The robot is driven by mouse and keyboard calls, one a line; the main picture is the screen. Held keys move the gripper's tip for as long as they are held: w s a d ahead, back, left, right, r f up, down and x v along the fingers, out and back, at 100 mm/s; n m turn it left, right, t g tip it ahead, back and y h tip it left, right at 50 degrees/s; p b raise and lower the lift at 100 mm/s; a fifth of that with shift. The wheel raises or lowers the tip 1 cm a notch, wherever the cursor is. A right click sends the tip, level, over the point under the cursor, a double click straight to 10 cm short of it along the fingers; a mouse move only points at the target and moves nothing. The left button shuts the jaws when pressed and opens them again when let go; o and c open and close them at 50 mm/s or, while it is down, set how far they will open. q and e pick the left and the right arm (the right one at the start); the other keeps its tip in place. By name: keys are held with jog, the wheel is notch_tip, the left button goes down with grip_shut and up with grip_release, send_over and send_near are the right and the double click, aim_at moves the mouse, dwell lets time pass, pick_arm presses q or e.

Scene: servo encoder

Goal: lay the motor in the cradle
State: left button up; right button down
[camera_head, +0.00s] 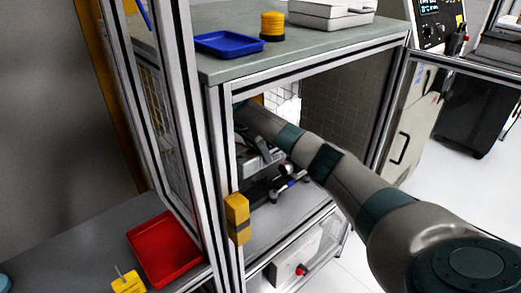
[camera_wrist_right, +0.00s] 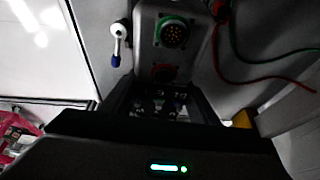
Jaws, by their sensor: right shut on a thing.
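My right arm reaches from the right into the open bay under the bench top in the head view. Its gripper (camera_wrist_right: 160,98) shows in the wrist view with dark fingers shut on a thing. That thing appears to be the motor (camera_wrist_right: 150,48), a grey housing with a green-ringed round connector and a red one. The fingers and shadow hide the grip itself. In the head view, a dark fixture (camera_head: 268,189) with a blue-tipped lever, likely the cradle, stands on the bay's lower shelf. I cannot tell whether the motor touches it. My left gripper is out of view.
Aluminium posts frame the bay, with a yellow box (camera_head: 237,218) on the front post. A blue tray (camera_head: 228,43) and a yellow stack (camera_head: 272,26) stand on the bench top. A red tray (camera_head: 164,250) lies lower left. Red and green cables (camera_wrist_right: 250,60) hang beside the housing.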

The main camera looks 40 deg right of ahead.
aim_at(249, 177)
jog(key=s+a+f, duration=0.1)
jog(key=a, duration=0.1)
jog(key=s+a+f+p, duration=0.1)
jog(key=a+f, duration=0.1)
jog(key=s+a+f, duration=0.1)
jog(key=s+a, duration=0.1)
jog(key=a, duration=0.1)
jog(key=shift+a+f, duration=0.1)
jog(key=shift+f, duration=0.25)
pick_arm(q)
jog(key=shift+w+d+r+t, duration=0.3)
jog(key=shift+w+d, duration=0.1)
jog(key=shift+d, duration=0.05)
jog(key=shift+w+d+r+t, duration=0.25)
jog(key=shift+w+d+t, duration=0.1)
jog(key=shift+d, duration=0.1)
jog(key=shift+p, duration=0.3)
pick_arm(e)
jog(key=shift+f, duration=0.1)
notch_tip(249, 177, down, 2)
jog(key=shift+f, duration=0.8)
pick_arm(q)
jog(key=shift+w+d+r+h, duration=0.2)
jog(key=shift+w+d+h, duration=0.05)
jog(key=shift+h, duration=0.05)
pick_arm(e)
jog(key=shift+f, duration=0.1)
jog(key=c, duration=0.7)
grip_release()
jog(key=shift+s+f, duration=0.15)
